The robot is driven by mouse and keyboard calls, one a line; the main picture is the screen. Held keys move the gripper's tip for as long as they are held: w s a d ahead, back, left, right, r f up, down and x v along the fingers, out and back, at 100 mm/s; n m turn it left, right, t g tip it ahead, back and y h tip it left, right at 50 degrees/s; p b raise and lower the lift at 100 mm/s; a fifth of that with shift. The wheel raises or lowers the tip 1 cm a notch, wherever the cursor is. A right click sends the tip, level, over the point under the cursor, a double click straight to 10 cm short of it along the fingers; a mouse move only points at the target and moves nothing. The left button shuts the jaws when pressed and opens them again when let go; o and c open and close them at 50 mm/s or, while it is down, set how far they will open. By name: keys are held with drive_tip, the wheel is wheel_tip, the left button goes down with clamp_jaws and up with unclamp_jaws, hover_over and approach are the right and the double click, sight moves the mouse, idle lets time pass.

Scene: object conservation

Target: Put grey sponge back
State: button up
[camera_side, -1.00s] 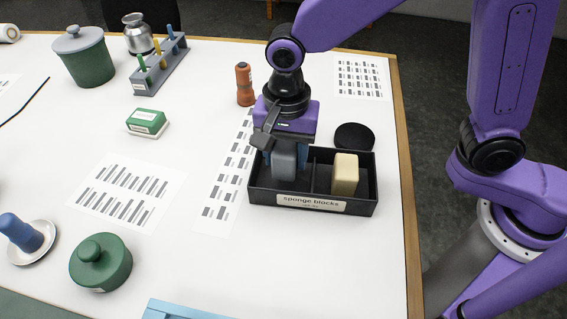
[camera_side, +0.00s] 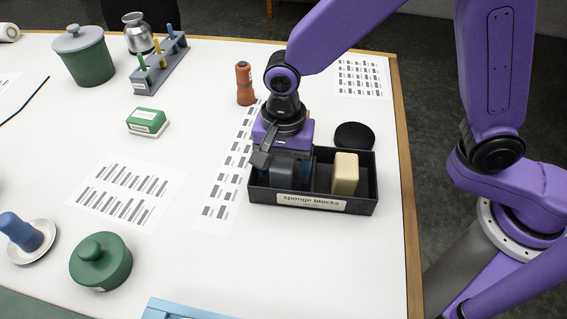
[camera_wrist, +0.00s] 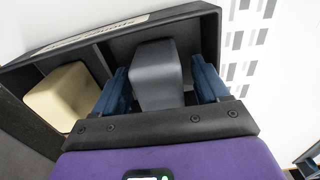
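The grey sponge (camera_side: 282,175) stands upright in the left compartment of the black box labelled "sponge blocks" (camera_side: 312,202). My gripper (camera_side: 284,168) is low over that compartment. In the wrist view, its blue fingers (camera_wrist: 161,86) stand on both sides of the grey sponge (camera_wrist: 157,75), with a clear gap on the right side and a narrow one on the left. The gripper is open around the sponge. The sponge's base is hidden by the box's front wall in the side view. A cream sponge (camera_side: 345,174) stands in the right compartment and also shows in the wrist view (camera_wrist: 64,96).
A black disc (camera_side: 354,136) lies behind the box and an orange bottle (camera_side: 245,84) stands behind left. A green-and-white block (camera_side: 147,121), a green lidded pot (camera_side: 100,262) and a blue object on a saucer (camera_side: 22,233) are farther left. The table in front of the box is clear.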

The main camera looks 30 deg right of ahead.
sight(284, 158)
wheel_tip(284, 158, up, 12)
drive_tip(key=shift+r, duration=0.2)
idle(0.4)
drive_tip(key=shift+s+d+n, duration=0.1)
drive_tip(key=shift+d+n, duration=0.3)
drive_tip(key=shift+d, duration=0.1)
drive_tip(key=s+d+f+n, duration=0.2)
drive_tip(key=s+d+n, duration=0.6)
drive_tip(key=d+n, duration=0.2)
drive_tip(key=s+d+f+n, duration=0.3)
drive_tip(key=s+d+n, duration=0.6)
drive_tip(key=d, duration=0.4)
drive_tip(key=shift+d+n, duration=0.25)
drive_tip(key=shift+n, duration=0.65)
drive_tip(key=shift+w, duration=0.1)
